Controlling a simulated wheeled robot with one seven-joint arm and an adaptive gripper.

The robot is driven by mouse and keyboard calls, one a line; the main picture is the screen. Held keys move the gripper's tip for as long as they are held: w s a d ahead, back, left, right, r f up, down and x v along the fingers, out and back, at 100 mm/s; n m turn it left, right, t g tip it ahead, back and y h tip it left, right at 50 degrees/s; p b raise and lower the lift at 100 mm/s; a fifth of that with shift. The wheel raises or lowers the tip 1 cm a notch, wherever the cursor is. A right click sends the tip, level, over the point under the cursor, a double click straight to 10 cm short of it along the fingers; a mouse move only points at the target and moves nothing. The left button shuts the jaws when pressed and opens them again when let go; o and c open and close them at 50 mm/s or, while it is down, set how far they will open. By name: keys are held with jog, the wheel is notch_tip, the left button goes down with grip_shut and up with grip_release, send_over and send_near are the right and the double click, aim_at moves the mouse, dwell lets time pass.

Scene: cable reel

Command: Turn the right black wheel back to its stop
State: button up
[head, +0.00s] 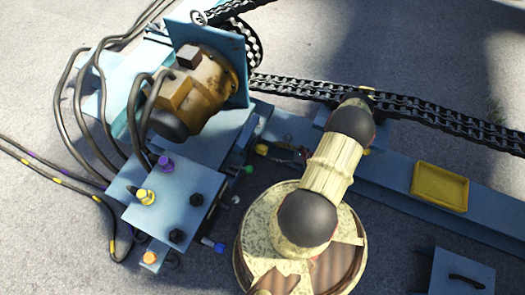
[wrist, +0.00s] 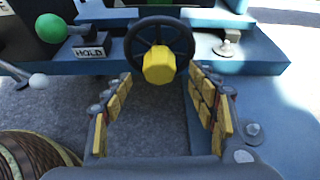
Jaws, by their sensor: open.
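A black wheel (wrist: 135,48) with dark spokes and a yellow faceted hub (wrist: 159,67) shows upright at the top middle of the wrist view. It is the only wheel of this kind there; I cannot tell from this whether it is the right one. My gripper (wrist: 160,82) is open and empty, its yellow-padded fingers pointing at the wheel. The hub appears between the fingertips, with no clear contact; the remaining gap is hard to judge. In the head view my arm covers much of this area, and I cannot make out the wheel.
A green ball knob (wrist: 49,28) with a HOLD plate (wrist: 88,51) stands left of the wheel. A white ball knob (wrist: 38,80) is lower left. A metal stud (wrist: 226,47) is to the right. A chain (head: 430,111) and a yellow tray (head: 439,187) lie beyond my arm.

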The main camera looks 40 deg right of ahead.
aim_at(263, 150)
jog(key=shift+m, duration=0.3)
jog(key=shift+b+x, duration=1.3)
jog(key=shift+x, duration=2.65)
jog(key=shift+c, duration=1)
grip_shut()
